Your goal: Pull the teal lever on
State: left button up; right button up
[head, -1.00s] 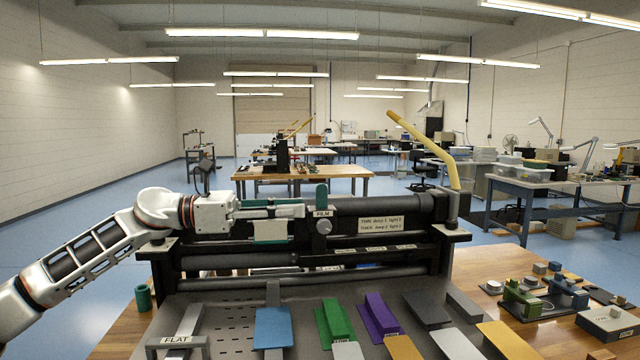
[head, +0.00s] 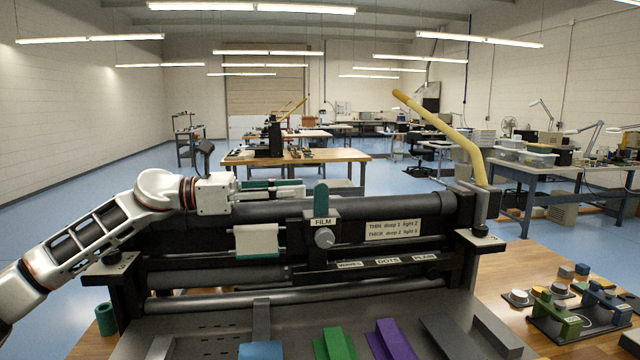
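The teal lever (head: 321,196) stands upright on the black press, just above the FILM label (head: 322,222) and a round grey knob. My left gripper (head: 303,190) reaches in from the left above the press's long roller. Its fingers point right, and their tips are close to the left of the lever, with a small gap in the picture. The fingers are seen nearly edge-on, so I cannot tell how far apart they are. I see nothing held in them. My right gripper is out of view.
A long yellow handle (head: 445,133) rises at the press's right end. A white and teal piece (head: 256,240) hangs on the press front. Blue, green (head: 333,344) and purple blocks lie on the tray in front. Small green and blue presses stand on the wooden table at right.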

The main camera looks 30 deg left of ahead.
aim_at(321, 187)
pick_arm(q)
jog(key=p+x, duration=0.1)
jog(key=x, duration=0.4)
jog(key=shift+d+r+p, duration=0.1)
jog(key=shift+r+p, duration=0.1)
jog(key=shift+p, duration=0.2)
jog(key=shift+w+d+f, duration=0.15)
jog(key=shift+w+d, duration=0.25)
jog(key=shift+d, duration=0.1)
grip_shut()
